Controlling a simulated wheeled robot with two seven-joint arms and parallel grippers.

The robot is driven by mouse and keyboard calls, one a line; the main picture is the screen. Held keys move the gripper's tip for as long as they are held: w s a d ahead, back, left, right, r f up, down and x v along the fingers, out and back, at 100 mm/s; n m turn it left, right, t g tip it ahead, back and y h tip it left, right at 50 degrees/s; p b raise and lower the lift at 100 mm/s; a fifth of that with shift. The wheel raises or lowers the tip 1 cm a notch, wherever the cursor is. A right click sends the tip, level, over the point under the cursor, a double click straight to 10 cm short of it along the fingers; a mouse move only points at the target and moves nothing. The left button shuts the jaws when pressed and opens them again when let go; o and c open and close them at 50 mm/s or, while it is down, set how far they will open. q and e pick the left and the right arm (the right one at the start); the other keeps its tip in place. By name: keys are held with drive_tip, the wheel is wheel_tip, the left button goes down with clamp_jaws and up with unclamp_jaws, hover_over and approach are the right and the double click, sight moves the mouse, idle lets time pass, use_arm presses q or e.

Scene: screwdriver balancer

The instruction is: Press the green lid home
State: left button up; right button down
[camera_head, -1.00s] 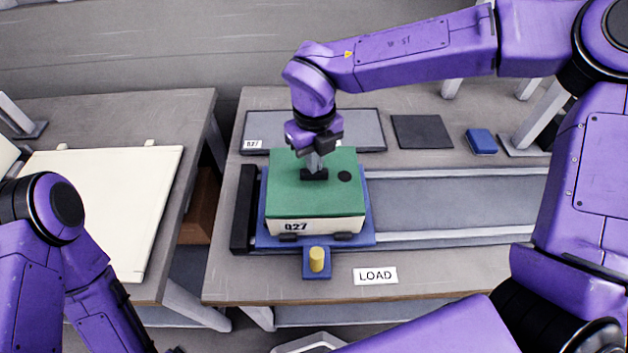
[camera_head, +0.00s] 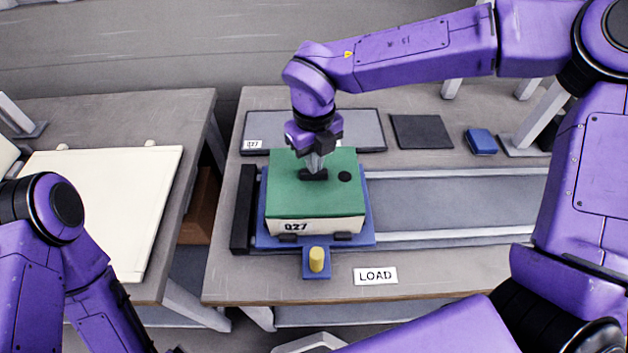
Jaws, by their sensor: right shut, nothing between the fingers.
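The green lid (camera_head: 318,203) sits on top of a cream box (camera_head: 335,227) marked 027 in the middle of the bench. The box stands on a blue base plate (camera_head: 368,220). My right gripper (camera_head: 313,174) is shut and empty, pointing down at the lid's upper middle. Its dark tips appear to touch the lid's top, just left of a black round spot (camera_head: 345,177) on the lid. My left arm is at the lower left; its gripper is not visible.
A yellow peg (camera_head: 316,259) on a blue tab stands in front of the box. A LOAD label (camera_head: 375,276) lies at front. A grey rail track (camera_head: 460,205) runs right. Behind are a grey tray (camera_head: 360,128), a dark mat (camera_head: 421,131) and a blue block (camera_head: 481,141).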

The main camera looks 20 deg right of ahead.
drive_tip(key=shift+s+f, duration=0.1)
drive_tip(key=shift+f, duration=0.25)
idle(0.5)
idle(0.3)
wheel_tip(320, 180, up, 5)
drive_tip(key=p, duration=0.4)
drive_tip(key=shift+r+p, duration=0.15)
drive_tip(key=shift+p, duration=0.15)
